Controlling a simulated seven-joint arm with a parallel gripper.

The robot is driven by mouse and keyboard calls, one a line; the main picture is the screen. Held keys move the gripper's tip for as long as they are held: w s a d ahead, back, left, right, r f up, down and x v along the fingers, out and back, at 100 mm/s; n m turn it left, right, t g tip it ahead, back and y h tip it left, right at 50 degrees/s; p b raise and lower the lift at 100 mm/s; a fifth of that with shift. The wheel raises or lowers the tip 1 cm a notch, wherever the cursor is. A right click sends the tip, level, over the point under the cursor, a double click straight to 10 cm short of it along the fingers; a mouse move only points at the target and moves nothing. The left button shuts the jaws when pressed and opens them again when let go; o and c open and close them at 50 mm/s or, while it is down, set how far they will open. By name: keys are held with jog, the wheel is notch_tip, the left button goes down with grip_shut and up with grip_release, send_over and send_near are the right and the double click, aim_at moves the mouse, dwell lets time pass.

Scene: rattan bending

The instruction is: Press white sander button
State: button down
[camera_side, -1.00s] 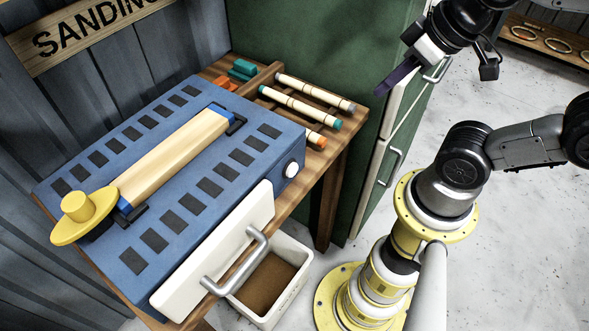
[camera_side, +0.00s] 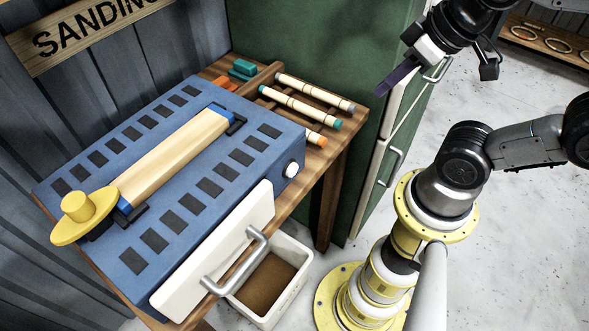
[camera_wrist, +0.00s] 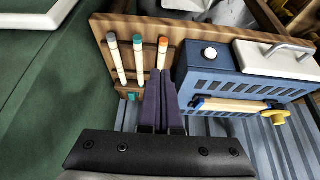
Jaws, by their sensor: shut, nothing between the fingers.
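The blue sander (camera_side: 215,185) stands on the wooden table, with a wooden piece (camera_side: 172,157) lying along its top and a yellow knob (camera_side: 82,212) at its left end. The white button (camera_side: 291,169) is on the sander's right end. It also shows in the wrist view (camera_wrist: 209,54) as a round white disc. My gripper (camera_side: 380,92) is shut and empty, with dark purple fingers, in the air to the right of the table and apart from the button. In the wrist view its fingers (camera_wrist: 160,75) point up the picture, left of the sander.
Several capped rattan sticks (camera_side: 300,107) lie on the table behind the button. A green cabinet (camera_side: 310,40) stands behind. A white drawer front with a metal handle (camera_side: 238,262) projects from the sander, above a bin (camera_side: 268,285) of brown material.

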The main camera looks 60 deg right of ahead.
jog(key=a+f+m, duration=0.1)
jog(key=a+m, duration=0.3)
jog(key=m, duration=0.8)
jog(key=a+f+m, duration=0.2)
jog(key=a+m, duration=0.2)
jog(key=m, duration=0.8)
jog(key=a+f+m+g, duration=0.1)
jog(key=a+m, duration=0.4)
jog(key=m, duration=0.7)
jog(key=shift+f, duration=0.75)
jog(key=shift+s, duration=0.1)
